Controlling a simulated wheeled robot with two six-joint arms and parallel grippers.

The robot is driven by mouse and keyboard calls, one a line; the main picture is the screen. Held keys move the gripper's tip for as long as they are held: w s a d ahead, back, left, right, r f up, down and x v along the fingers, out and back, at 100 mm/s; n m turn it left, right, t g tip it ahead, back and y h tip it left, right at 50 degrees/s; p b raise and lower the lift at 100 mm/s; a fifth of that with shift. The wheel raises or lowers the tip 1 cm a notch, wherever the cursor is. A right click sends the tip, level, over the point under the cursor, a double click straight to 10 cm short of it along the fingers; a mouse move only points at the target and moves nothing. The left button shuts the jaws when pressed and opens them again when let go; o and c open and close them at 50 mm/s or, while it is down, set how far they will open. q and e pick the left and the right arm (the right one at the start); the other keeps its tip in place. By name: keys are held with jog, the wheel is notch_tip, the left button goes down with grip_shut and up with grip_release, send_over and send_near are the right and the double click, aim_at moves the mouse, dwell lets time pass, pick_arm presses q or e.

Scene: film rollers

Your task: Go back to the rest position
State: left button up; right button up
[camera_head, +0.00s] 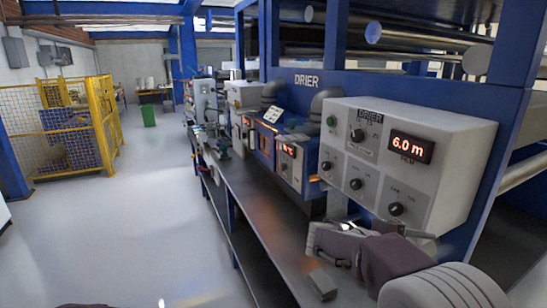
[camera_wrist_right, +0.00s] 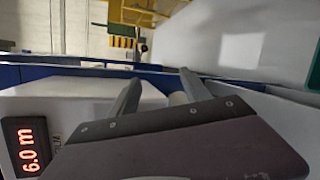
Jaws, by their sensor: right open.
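My right gripper (camera_head: 328,240) is at the lower right of the head view, in front of the drier control box (camera_head: 375,165) and above the bench (camera_head: 265,225). In the right wrist view my right gripper (camera_wrist_right: 158,88) shows its two grey fingers apart, with nothing held between them. The control box has knobs, a green button and a red display (camera_head: 410,147) reading "6.0 m". The display also shows at the left of the wrist view (camera_wrist_right: 32,148). My left gripper is not in view.
The blue drier frame (camera_head: 440,105) with rollers rises behind the box. Smaller control boxes line the bench farther back. A yellow mesh cage (camera_head: 70,125) stands at the left, and a green bin (camera_head: 148,116) farther back. The grey floor (camera_head: 135,220) left of the bench is clear.

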jog(key=s+a+f+m+g+y+p, duration=0.1)
jog(key=s+a+f+m+g+y, duration=0.15)
jog(key=s+f+y, duration=0.4)
jog(key=s+a+f+m+g+y+p, duration=0.1)
jog(key=s+a+f+y, duration=0.3)
jog(key=s+f, duration=0.55)
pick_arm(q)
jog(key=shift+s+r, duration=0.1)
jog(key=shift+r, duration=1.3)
pick_arm(e)
jog(key=w+a+f+m+t+y, duration=0.3)
jog(key=a+f, duration=0.3)
jog(key=a, duration=0.4)
jog(key=shift+f+y, duration=0.2)
jog(key=shift+y, duration=0.45)
